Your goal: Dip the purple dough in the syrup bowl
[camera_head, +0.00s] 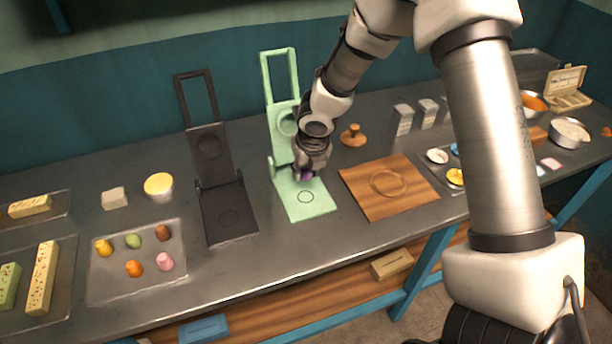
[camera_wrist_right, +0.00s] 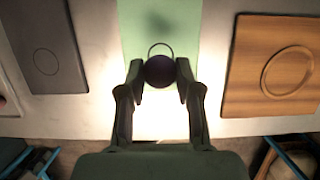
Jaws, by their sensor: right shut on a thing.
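The purple dough (camera_head: 307,176) is a small dark ball held between the fingertips of my right gripper (camera_head: 310,172). In the right wrist view the dough (camera_wrist_right: 159,71) sits between both fingers of the right gripper (camera_wrist_right: 160,76). It is over the green press (camera_head: 322,207), whose lid is open and upright. The dough is close to the ring mark on the press base; whether it touches cannot be told. A bowl with orange contents, perhaps the syrup bowl (camera_head: 535,104), stands at the far right back. My left gripper is not in view.
A black open press (camera_head: 229,226) stands left of the green one. A wooden board (camera_head: 360,195) with a ring lies to the right. A tray (camera_head: 110,292) of several colored doughs, a yellow-topped cup (camera_head: 158,186) and a wooden stamp (camera_head: 352,136) are nearby. A metal bowl (camera_head: 567,140) stands at right.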

